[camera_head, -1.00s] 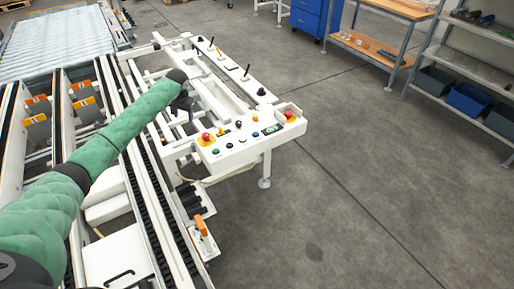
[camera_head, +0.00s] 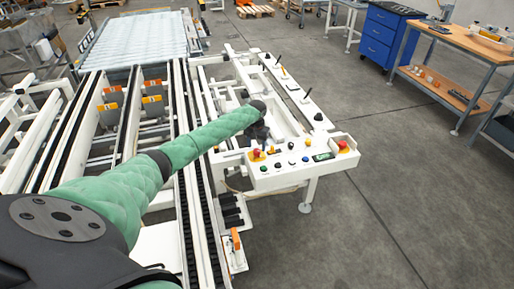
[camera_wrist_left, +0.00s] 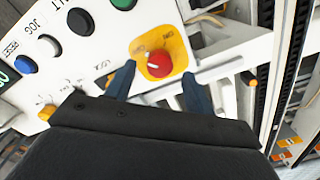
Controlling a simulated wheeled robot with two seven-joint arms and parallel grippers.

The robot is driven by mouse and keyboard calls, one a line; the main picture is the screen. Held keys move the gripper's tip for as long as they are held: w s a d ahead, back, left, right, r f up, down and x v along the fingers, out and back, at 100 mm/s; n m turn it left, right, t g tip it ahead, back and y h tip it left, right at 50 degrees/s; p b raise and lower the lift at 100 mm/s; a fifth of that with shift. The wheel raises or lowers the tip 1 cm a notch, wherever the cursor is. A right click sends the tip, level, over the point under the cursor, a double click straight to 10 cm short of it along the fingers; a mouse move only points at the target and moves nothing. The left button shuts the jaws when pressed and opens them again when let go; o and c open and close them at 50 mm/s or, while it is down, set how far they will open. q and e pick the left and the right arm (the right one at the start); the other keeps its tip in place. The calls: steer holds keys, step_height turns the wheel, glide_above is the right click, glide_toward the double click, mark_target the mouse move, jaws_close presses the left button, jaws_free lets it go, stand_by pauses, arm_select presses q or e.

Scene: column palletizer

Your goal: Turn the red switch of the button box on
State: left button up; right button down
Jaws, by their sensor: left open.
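The white button box (camera_head: 283,176) stands at the near end of the white machine frame in the head view. Its red switch (camera_head: 257,154) sits on a yellow plate at the box's left end. In the left wrist view the red switch (camera_wrist_left: 159,65) is a round knob with a white mark, on a yellow plate with lettering. My left gripper (camera_head: 260,136) is just behind the switch in the head view, its fingers mostly hidden. In the wrist view the left gripper (camera_wrist_left: 158,79) is open, with one blue finger on each side of the knob; contact cannot be told. My right gripper is not in view.
Black, green, white and blue buttons (camera_wrist_left: 81,21) lie close beside the switch. A second red knob on yellow (camera_head: 343,146) is at the box's right end. Conveyor rails (camera_head: 187,215) run on the left. The grey floor (camera_head: 400,200) at the right is clear.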

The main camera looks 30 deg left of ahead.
mark_target(257, 153)
arm_select(q)
steer(key=shift+f+p, duration=0.35)
steer(key=shift+f, duration=1.1)
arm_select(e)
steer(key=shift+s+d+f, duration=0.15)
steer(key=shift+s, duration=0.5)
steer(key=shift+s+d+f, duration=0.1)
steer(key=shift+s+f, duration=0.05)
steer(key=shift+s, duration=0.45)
arm_select(q)
steer(key=c, duration=1)
